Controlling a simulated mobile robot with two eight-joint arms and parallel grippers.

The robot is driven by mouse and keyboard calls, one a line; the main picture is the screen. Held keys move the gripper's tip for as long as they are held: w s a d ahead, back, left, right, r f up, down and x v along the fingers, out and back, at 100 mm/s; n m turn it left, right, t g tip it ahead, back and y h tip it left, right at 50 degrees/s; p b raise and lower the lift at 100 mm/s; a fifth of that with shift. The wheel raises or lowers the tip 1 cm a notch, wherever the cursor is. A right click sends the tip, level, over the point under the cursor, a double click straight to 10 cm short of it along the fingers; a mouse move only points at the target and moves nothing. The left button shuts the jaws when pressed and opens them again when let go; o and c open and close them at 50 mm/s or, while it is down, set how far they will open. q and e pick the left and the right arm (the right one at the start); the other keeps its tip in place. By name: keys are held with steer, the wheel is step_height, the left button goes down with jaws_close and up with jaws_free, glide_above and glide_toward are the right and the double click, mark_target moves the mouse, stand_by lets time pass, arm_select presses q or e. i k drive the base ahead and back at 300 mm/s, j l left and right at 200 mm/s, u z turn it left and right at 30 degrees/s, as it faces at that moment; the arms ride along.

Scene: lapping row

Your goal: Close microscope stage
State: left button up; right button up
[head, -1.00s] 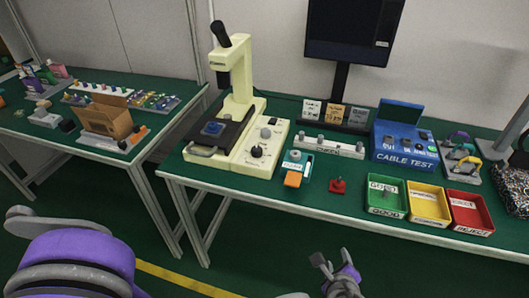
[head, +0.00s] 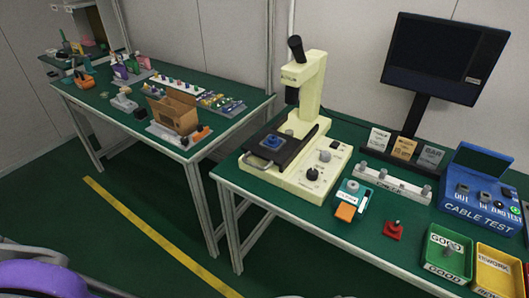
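A cream microscope (head: 308,82) stands at the left end of the near green table. Its dark stage (head: 287,147) sits on the cream base, with a blue piece (head: 279,141) on it. A grey handle (head: 258,162) is on the stage's front left side, and the stage appears to stick out a little past the base there. A control panel with knobs (head: 312,174) is to the right of the stage. Neither gripper shows in the head view; only a purple part of my own body is at the lower left.
The near table (head: 340,236) also holds a teal device (head: 350,197), a red piece (head: 393,230), a blue cable tester (head: 482,195) and a green bin (head: 446,254). A second table (head: 130,132) with a cardboard box (head: 174,111) stands left, across a floor gap.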

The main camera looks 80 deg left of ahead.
mark_target(279, 156)
steer(key=i+j+u, duration=0.1)
steer(key=u, duration=1.2)
